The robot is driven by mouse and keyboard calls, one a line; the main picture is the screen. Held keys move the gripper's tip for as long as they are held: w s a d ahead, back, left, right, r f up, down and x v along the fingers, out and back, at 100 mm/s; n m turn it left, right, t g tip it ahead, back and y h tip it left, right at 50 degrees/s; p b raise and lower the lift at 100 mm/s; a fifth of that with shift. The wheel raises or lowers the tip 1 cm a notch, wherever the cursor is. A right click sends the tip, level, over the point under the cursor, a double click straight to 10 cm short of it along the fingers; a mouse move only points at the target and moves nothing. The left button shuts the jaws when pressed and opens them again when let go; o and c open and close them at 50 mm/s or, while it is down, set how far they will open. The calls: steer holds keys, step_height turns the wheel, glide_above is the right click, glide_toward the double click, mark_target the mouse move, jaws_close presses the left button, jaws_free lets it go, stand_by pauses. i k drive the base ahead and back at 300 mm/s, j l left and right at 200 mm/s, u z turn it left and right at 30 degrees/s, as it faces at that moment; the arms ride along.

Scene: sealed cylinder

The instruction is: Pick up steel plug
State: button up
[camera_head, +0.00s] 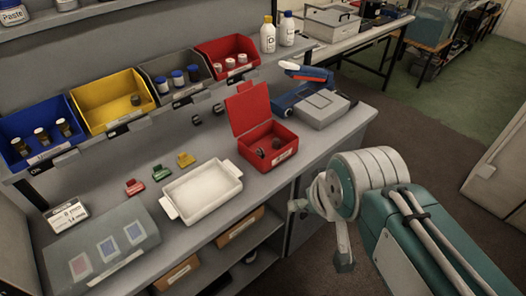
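My gripper (320,233) hangs off the bench's front edge, right of the red box, with its fingers spread and nothing visible between them. I cannot tell for sure which thing is the steel plug. Small dark round pieces lie in the open red box (251,131). Two small dark pieces (196,119) stand on the bench behind the white tray, below the bins. A single dark greyish round piece (136,100) sits in the yellow bin (104,92). All are too small to identify, and my gripper is apart from them.
An empty white tray (203,187) lies on the bench, with red, green and yellow small pieces (161,172) behind it. Blue, grey and red bins hold small jars. A blue and grey device (318,105) stands right of the red box, whose lid is raised.

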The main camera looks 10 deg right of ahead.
mark_target(260, 152)
steer(key=i+l+u, duration=0.25)
steer(key=l+u, duration=0.25)
steer(key=i+l+u, duration=0.25)
steer(key=l, duration=0.15)
steer(key=l+u, duration=0.25)
